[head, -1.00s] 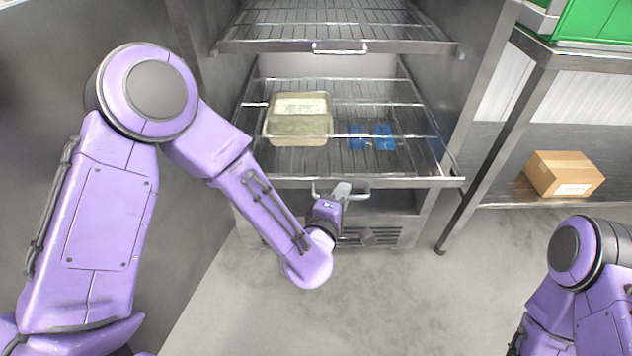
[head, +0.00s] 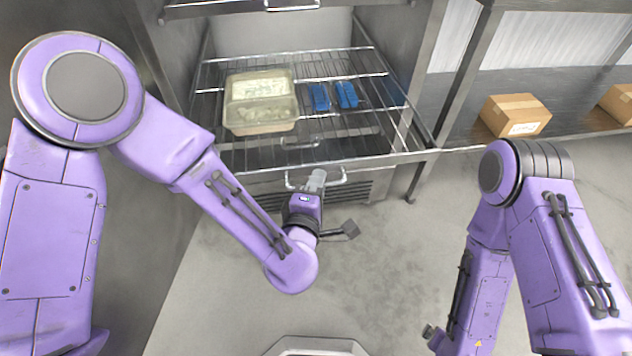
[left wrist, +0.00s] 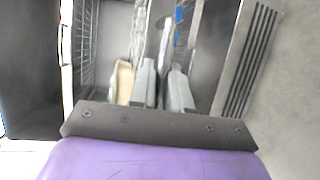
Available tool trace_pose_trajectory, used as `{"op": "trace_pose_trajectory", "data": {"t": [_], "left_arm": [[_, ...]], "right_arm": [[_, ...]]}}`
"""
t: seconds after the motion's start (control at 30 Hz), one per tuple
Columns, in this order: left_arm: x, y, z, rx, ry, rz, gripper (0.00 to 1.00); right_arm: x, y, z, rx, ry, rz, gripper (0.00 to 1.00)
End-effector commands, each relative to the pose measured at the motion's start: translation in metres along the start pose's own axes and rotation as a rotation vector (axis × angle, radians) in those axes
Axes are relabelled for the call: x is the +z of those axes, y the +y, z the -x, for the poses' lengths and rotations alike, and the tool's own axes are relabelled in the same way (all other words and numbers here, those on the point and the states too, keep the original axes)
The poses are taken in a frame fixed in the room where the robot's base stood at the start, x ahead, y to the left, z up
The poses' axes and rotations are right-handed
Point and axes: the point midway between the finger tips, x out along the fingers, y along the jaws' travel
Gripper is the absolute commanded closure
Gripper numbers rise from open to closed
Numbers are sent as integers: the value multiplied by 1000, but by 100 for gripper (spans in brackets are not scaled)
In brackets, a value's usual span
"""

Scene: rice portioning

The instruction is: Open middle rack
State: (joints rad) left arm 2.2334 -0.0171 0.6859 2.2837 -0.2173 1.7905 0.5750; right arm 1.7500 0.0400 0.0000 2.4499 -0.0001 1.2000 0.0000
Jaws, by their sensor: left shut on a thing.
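The middle rack (head: 375,160) is a wire shelf with a metal front bar and a handle (head: 335,181). It is slid part of the way out of the steel cabinet. My left gripper (head: 315,181) is shut on the handle, with its fingers pointing toward the cabinet. The left wrist view shows the two grey fingers (left wrist: 163,88) close together at the front bar. The exact contact is blurred there. My right arm is at the lower right, and its gripper is out of view.
A lidded tray (head: 260,122) and blue packs (head: 320,97) lie on the rack. Another rack (head: 220,7) is above. Another handle (head: 300,143) shows through the wires. A side shelf at right holds a cardboard box (head: 515,115). The floor in front is clear.

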Motion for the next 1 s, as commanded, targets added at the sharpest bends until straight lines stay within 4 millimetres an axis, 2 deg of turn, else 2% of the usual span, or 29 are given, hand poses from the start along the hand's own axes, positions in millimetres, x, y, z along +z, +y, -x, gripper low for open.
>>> {"op": "trace_pose_trajectory", "data": {"t": [0.03,0.07,0.1,0.13,0.47,0.57,0.8,0.83,0.87,1.0], "left_arm": [[1,0,0,-1,-4,-1,100],[1,0,0,-1,-4,-1,76],[1,0,0,-1,-4,-1,63],[1,0,0,-1,-3,-1,62],[2,0,4,0,-3,-1,62],[2,1,21,-1,-5,-3,62],[1,0,84,-2,-7,-6,62],[2,7,88,-5,-6,-8,62],[2,8,92,-5,-5,-8,62],[2,4,103,-3,-4,-5,62]], "right_arm": [[0,0,0,0,0,0,0],[0,0,0,0,0,0,0],[0,0,0,0,0,0,0],[0,0,0,0,0,0,0],[0,0,1,0,0,0,0],[-1,0,2,0,0,0,0],[-2,1,6,0,0,0,0],[-8,2,21,0,-1,0,0],[-11,3,27,0,-1,0,0],[-16,3,38,0,0,0,0]]}}
